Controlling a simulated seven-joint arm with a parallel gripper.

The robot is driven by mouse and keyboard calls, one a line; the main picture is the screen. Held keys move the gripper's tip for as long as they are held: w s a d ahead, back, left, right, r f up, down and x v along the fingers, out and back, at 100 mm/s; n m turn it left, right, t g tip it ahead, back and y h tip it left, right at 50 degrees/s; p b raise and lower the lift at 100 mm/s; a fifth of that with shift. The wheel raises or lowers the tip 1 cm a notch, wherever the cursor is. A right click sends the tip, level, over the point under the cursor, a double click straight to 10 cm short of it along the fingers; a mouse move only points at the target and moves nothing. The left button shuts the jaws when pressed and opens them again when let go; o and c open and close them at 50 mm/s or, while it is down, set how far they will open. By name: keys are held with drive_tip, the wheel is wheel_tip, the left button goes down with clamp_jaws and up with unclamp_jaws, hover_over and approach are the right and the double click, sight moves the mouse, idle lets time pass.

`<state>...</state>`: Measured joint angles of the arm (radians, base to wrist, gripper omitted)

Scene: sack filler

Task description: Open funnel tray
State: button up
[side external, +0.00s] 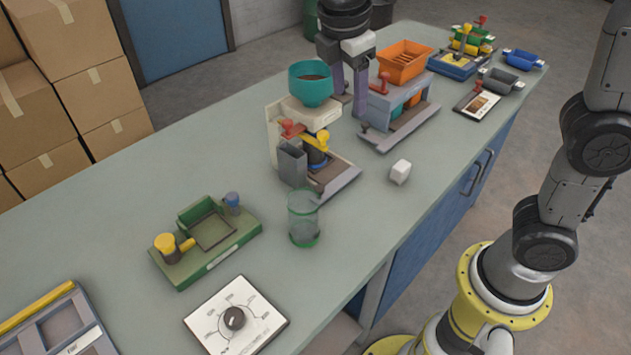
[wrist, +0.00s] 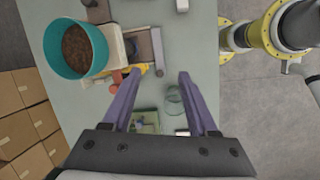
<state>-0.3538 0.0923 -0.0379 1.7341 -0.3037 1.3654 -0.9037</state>
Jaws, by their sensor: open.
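No part is clearly labelled as the funnel tray. A filler stand (side external: 318,118) carries a teal bowl (side external: 311,88) of brown contents, with a red handle (side external: 291,129) and a yellow knob (side external: 322,140) below it. The bowl also shows in the wrist view (wrist: 72,50). Behind it, a second stand (side external: 378,112) holds an orange slotted tray (side external: 404,61) and has a red knob (side external: 384,79). My gripper (side external: 352,100) points down, open and empty, appearing just behind the bowl in the side view. Its two purple fingers are wide apart in the wrist view (wrist: 160,82).
A clear green-based cup (side external: 303,218) and white block (side external: 400,171) stand near the front edge. A green fixture (side external: 207,240), dial plate (side external: 236,318) and grey frame (side external: 58,325) lie left.

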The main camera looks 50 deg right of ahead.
drive_tip(key=w+a+f+n, duration=0.2)
drive_tip(key=w+a+f, duration=0.2)
drive_tip(key=a, duration=0.1)
drive_tip(key=g+h, duration=0.1)
approach(318, 188)
drive_tip(key=shift+n, duration=0.4)
drive_tip(key=x, duration=0.7)
drive_tip(key=shift+d+f, duration=0.15)
drive_tip(key=shift+f, duration=0.2)
clamp_jaws()
idle(0.4)
